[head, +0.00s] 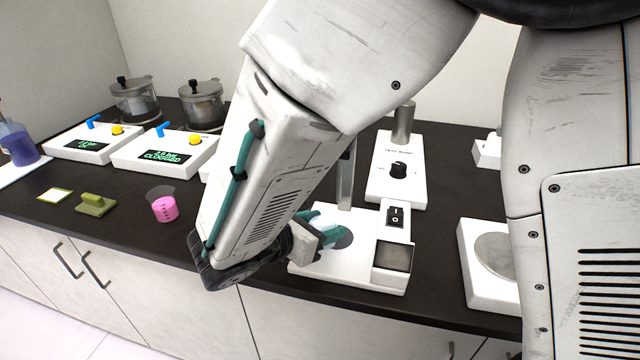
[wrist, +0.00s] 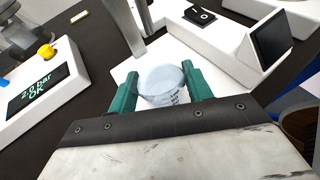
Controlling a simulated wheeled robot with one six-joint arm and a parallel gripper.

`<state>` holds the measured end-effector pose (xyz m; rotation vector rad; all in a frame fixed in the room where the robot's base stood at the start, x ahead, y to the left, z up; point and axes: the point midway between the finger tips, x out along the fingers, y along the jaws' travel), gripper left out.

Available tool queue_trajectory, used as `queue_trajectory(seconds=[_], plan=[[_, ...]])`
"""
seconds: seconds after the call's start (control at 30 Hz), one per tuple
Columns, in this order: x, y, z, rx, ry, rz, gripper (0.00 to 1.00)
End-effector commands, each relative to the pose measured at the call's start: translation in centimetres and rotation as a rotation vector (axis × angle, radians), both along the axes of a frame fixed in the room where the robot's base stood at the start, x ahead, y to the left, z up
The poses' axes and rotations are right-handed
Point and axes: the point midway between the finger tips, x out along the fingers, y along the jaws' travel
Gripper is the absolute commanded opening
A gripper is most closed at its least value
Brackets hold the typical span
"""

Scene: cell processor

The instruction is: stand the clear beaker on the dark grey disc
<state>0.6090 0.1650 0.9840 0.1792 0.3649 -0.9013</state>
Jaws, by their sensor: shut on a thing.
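The clear beaker (wrist: 162,80) is between the teal fingers of my gripper (wrist: 158,88) in the wrist view, with printed marks on its side. My gripper (head: 322,232) is shut on it and sits over the white stand with a small screen (head: 345,276). In the head view the beaker (head: 322,217) is partly hidden by the fingers and arm. The dark grey disc (head: 344,240) shows in part on that stand, beside and behind the fingers. The beaker is over or right at the disc; I cannot tell whether its base touches it.
A grey post (head: 346,180) rises close behind the beaker. A white knob unit (head: 394,178) stands behind, and a white unit with a round plate (head: 484,265) is to the right.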

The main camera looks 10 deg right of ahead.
Motion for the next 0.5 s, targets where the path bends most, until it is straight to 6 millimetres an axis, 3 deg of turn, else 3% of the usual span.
queue_trajectory(seconds=[0.23, 0.4, 0.5], plan=[[1.1, -1.5, 0.0, 0.001, 0.000, -0.001, 0.09], [2.9, -3.9, 0.0, 0.000, 0.000, -0.003, 0.09], [2.8, -3.7, -1.4, -0.003, 0.003, 0.001, 0.09]])
